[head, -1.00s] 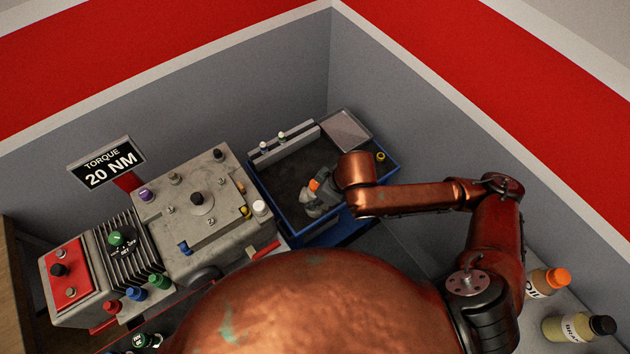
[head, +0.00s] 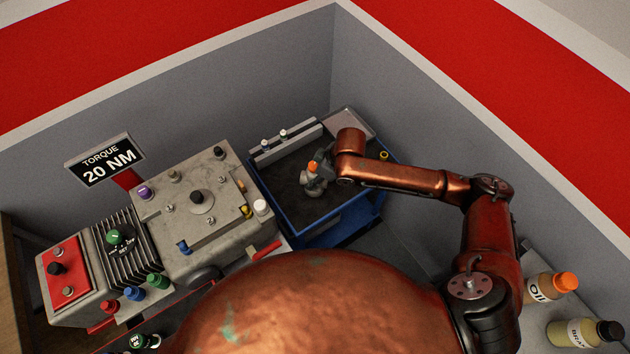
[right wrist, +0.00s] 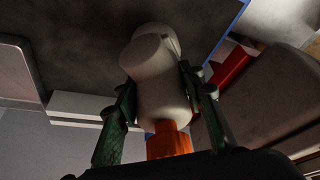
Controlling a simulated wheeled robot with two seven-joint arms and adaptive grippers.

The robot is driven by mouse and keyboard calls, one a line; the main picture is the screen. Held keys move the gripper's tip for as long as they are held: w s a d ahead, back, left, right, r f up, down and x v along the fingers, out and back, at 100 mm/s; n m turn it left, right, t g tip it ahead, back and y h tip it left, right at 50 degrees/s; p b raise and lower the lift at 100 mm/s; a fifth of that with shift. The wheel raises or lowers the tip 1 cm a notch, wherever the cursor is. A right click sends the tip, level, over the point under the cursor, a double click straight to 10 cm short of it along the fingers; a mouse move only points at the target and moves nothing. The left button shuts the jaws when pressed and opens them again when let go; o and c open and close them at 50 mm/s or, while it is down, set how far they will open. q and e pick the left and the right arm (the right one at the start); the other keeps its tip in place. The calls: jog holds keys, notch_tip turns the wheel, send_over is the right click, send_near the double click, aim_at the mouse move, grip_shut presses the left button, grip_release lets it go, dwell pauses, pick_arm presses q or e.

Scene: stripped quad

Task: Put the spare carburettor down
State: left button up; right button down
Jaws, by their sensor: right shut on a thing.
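The spare carburettor (head: 312,184) is a small grey body with an orange cap. In the head view it is over the dark floor of the blue-rimmed tray (head: 273,210), left of my right wrist. My right gripper (head: 325,172) is shut on it. In the right wrist view the pale grey carburettor (right wrist: 160,88) sits between the two green fingers of the gripper (right wrist: 158,95), orange part toward the palm. I cannot tell whether it touches the tray floor. My left gripper is not in view.
A grey rail (head: 284,141) with small white-topped pegs and a shallow grey plate (head: 352,122) lie at the tray's back. A yellow ring (head: 384,155) is at its right. The grey engine block (head: 190,205) stands left. Bottles (head: 548,288) stand at lower right.

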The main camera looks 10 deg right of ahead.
jog(key=shift+w+f, duration=0.1)
jog(key=shift+w, duration=0.1)
jog(key=f, duration=0.3)
jog(key=shift+w+d+f+b, duration=0.1)
jog(key=shift+w+f+b, duration=0.1)
jog(key=shift+b, duration=0.2)
jog(key=shift+f, duration=0.2)
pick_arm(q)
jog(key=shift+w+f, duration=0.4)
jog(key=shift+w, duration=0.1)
pick_arm(e)
jog(key=c, duration=1.7)
grip_release()
jog(key=shift+f, duration=0.1)
jog(key=o, duration=0.4)
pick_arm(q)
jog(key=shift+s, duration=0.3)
pick_arm(e)
jog(key=shift+o, duration=0.2)
